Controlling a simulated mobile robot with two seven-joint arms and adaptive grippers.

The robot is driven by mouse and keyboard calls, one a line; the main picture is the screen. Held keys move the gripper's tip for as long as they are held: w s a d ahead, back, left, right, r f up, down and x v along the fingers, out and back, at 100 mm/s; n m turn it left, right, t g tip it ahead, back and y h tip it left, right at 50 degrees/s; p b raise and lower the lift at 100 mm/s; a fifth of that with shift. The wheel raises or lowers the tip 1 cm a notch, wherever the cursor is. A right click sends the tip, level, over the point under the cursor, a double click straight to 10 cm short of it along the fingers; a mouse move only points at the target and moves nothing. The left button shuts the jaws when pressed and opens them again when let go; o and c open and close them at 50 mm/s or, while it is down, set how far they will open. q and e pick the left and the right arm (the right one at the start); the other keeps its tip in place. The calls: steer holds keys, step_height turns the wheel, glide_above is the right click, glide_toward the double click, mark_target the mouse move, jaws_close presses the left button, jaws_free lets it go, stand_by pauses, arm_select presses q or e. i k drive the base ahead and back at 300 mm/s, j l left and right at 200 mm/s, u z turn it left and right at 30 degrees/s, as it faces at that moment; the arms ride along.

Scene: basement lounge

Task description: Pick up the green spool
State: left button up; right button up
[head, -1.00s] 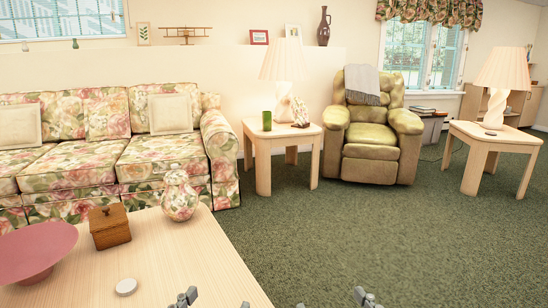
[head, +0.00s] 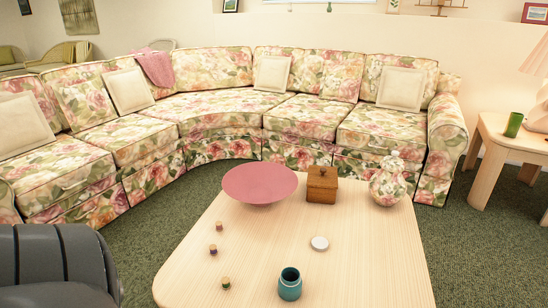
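Three small spools stand apart on the left part of the wooden coffee table (head: 345,235). The nearest spool (head: 226,283) seems to have a green band, so it looks like the green spool, though it is small in view. The middle spool (head: 213,250) looks purplish, and the farthest spool (head: 219,226) looks reddish-brown. Neither of my grippers is in view.
The coffee table also holds a pink bowl (head: 260,184), a wooden box (head: 322,184), a floral jar (head: 389,184), a white disc (head: 320,243) and a teal jar (head: 289,284). A floral sofa (head: 220,105) curves behind. A dark grey padded seat (head: 55,265) stands lower left.

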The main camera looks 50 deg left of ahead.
mark_target(225, 281)
steer(key=u, duration=1.8)
steer(key=j+z, duration=0.15)
steer(key=z, duration=0.2)
steer(key=k+j+z, duration=0.1)
steer(key=z, duration=0.25)
steer(key=k+z, duration=0.15)
steer(key=z, duration=0.2)
